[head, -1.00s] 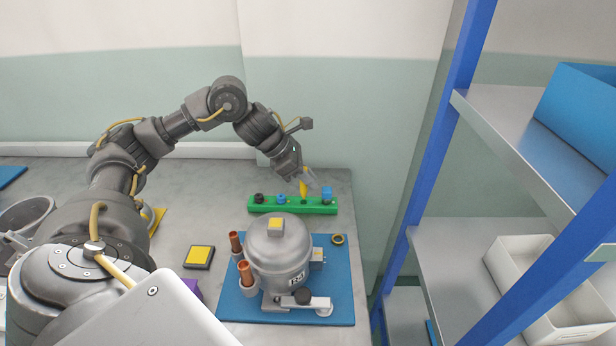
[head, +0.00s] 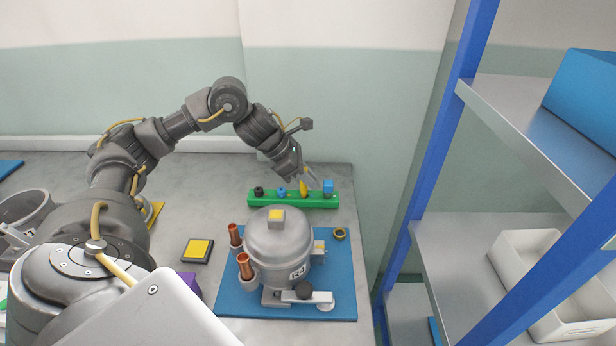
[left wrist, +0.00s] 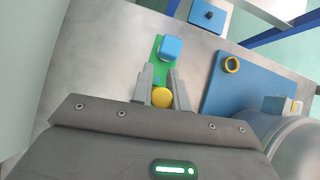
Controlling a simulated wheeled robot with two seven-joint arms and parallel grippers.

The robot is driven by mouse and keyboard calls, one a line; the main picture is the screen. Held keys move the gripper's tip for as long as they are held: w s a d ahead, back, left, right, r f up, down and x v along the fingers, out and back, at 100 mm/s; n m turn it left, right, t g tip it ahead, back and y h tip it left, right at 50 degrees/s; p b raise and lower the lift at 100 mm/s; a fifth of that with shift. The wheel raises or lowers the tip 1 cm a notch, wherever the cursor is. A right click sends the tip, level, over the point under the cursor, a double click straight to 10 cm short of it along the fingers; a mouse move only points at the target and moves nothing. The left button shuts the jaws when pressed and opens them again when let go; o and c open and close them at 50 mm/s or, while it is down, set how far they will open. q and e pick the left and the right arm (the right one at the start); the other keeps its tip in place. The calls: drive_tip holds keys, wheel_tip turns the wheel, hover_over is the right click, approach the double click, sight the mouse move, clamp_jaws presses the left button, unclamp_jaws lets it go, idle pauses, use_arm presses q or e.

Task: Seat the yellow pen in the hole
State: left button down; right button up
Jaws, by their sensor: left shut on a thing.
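The yellow pen (head: 304,188) stands about upright at the green block (head: 270,198), between the blue pieces. My left gripper (head: 311,180) is shut on its upper part from above. The pen's lower end meets the block's top in the head view; I cannot tell how deep it is in the hole, which is hidden. In the left wrist view the pen's round yellow top (left wrist: 162,97) shows between the two fingers, with the green block (left wrist: 158,74) below and the blue cube (left wrist: 171,48) just beyond. My right gripper is not in view.
A black piece (head: 258,191), a small blue piece (head: 281,192) and the blue cube (head: 328,185) stand on the block. In front, a grey compressor (head: 279,240) with copper tubes sits on a blue mat (head: 343,290). A blue-posted shelf (head: 460,120) rises at right.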

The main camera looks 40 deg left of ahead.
use_arm(q)
drive_tip(key=shift+a+f, duration=0.1)
drive_tip(key=shift+f, duration=0.25)
drive_tip(key=c, duration=1.3)
unclamp_jaws()
drive_tip(key=shift+f, duration=0.1)
drive_tip(key=v, duration=0.3)
drive_tip(key=b+v, duration=0.1)
drive_tip(key=v, duration=0.3)
drive_tip(key=a+v, duration=0.1)
drive_tip(key=v, duration=0.3)
drive_tip(key=shift+s+f, duration=0.2)
drive_tip(key=shift+f, duration=0.1)
